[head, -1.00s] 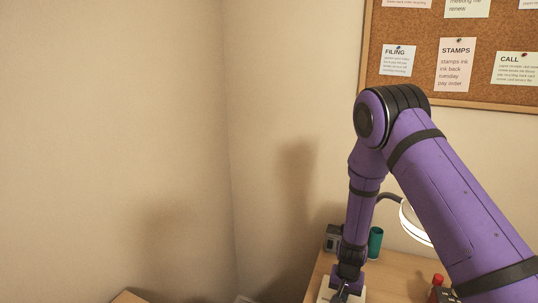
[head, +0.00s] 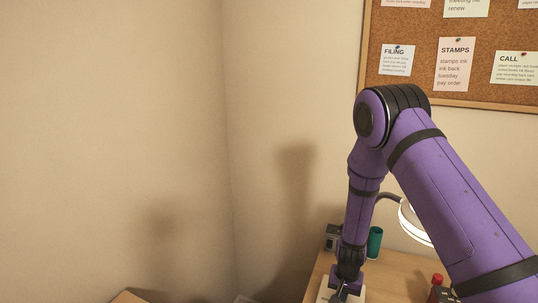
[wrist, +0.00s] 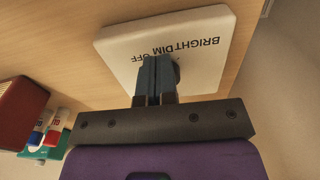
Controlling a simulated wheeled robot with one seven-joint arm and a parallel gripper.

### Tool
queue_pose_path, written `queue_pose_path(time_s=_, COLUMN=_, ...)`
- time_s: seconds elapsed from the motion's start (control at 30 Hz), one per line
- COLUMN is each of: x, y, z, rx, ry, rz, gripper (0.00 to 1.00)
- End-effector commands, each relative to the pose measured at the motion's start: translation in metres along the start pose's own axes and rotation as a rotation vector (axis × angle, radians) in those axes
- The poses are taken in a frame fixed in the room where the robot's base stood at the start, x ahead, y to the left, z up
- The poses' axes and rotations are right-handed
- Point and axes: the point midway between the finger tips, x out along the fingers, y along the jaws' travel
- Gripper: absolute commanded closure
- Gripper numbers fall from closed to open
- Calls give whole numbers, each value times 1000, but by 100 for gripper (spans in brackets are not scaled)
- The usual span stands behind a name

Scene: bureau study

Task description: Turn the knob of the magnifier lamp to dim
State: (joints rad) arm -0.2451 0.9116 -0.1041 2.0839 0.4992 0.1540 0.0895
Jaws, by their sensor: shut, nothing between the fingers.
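The magnifier lamp's white base (wrist: 115,45) lies on the desk and carries the words BRIGHT, DIM and OFF, upside down in the wrist view. Its corner shows at the bottom of the head view (head: 325,291). The lit lamp head (head: 411,222) is partly behind my arm. My gripper (wrist: 156,62) is shut and empty, with its fingers over the base near the word DIM. A dark knob (wrist: 177,68) shows just right of the fingertips, mostly hidden by them. I cannot tell whether they touch, or where the knob points.
A green cup (head: 375,242) and a dark grey box (head: 333,238) stand behind my arm. A red-topped item (head: 437,280) stands at the right. In the wrist view, a dark red block (wrist: 22,112) and several markers (wrist: 50,130) are at the left. Walls close the corner.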

Motion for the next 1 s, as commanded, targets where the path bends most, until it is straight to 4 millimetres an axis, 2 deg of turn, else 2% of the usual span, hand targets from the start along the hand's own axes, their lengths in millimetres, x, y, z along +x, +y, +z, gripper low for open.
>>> queue_pose_path(time_s=0.03, x=8, y=-9, z=10, rx=-21, ry=-14, rz=-4, gripper=100)
queue_pose_path(time_s=0.17, x=6, y=-9, z=12, rx=-21, ry=-16, rz=-4, gripper=100)
queue_pose_path(time_s=0.7, x=-48, y=-4, z=10, rx=-13, ry=-16, rz=0, gripper=100)
queue_pose_path(time_s=1.0, x=-55, y=-3, z=9, rx=-10, ry=-16, rz=0, gripper=100)
